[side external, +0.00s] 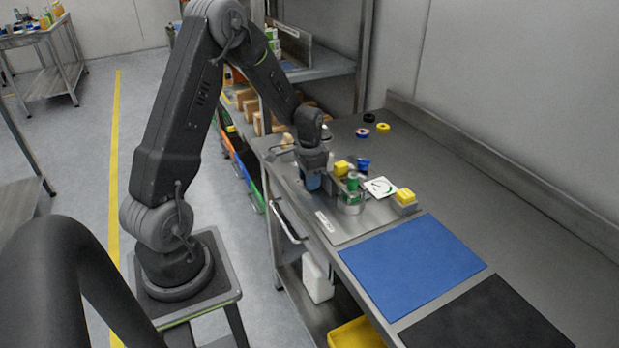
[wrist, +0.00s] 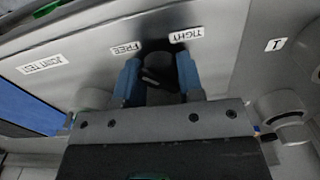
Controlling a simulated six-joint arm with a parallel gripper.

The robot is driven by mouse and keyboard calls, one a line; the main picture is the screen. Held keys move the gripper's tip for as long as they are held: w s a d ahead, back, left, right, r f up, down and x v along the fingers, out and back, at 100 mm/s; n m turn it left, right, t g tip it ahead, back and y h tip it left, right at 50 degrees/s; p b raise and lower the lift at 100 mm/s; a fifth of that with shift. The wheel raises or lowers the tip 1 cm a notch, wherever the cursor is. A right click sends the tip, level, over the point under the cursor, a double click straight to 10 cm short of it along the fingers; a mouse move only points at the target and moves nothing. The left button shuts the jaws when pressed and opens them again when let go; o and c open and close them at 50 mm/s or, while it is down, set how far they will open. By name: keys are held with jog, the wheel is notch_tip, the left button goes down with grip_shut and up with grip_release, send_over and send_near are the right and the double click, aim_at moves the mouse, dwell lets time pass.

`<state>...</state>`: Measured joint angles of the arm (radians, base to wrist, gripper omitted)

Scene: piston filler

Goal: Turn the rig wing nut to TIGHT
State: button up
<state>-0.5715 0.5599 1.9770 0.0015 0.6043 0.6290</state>
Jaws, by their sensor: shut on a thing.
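My gripper (wrist: 158,62) shows in the wrist view with its two blue fingers on either side of a dark wing nut (wrist: 160,74). It is shut on the nut, which is in shadow, so its wing angle is hard to read. A FREE label (wrist: 127,47) is beside the left finger and a TIGHT label (wrist: 187,35) is above the right finger, both on the grey rig plate (wrist: 92,62). In the side external view my gripper (side external: 314,182) is low at the rig, and the nut is hidden there.
A blue mat (side external: 411,265) and a black mat (side external: 487,318) lie bare on the bench. Tape rolls (side external: 383,128) lie further back.

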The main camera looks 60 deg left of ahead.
jog(key=shift+m, duration=0.5)
jog(key=o, duration=0.9)
notch_tip(320, 180, up, 14)
jog(key=shift+f, duration=0.1)
